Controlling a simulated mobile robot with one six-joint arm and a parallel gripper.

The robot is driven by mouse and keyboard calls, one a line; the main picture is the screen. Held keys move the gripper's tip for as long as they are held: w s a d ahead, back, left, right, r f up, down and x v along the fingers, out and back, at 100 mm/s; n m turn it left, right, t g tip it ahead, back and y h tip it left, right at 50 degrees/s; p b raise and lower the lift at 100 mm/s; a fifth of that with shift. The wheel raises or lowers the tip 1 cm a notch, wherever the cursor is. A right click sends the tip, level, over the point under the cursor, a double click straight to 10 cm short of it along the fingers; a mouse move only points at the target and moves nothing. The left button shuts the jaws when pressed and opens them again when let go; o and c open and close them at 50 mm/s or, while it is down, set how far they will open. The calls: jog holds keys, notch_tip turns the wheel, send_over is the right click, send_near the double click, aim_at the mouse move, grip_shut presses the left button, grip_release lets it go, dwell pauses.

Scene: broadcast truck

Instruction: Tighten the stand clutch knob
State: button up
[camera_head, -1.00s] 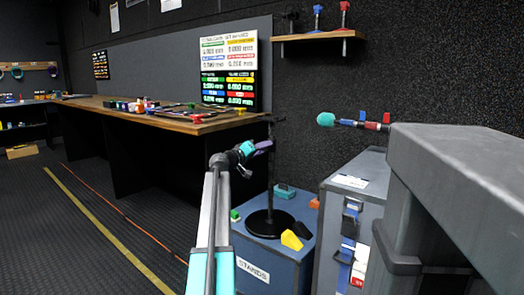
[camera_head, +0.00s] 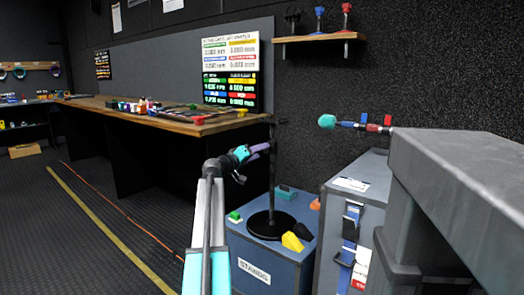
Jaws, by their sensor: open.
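A black stand with a round base (camera_head: 268,225) and a thin upright pole (camera_head: 272,180) stands on a blue case (camera_head: 285,262) labelled STANDS. A short dark piece (camera_head: 271,121) shows at the top of the pole. My gripper (camera_head: 265,147), with purple fingers, is at the upper pole, just left of it in the picture. It is open, and no object shows in it. I cannot tell whether it touches the pole or is apart in depth. The clutch knob cannot be made out clearly at this size; my gripper may cover it.
A grey case (camera_head: 345,205) and a large grey surface (camera_head: 465,165) stand right. A wooden bench (camera_head: 170,117) runs behind.

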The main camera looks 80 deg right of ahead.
jog(key=p+v, duration=0.2)
jog(key=v, duration=0.8)
jog(key=shift+p, duration=0.3)
jog(key=shift+w+r, duration=0.1)
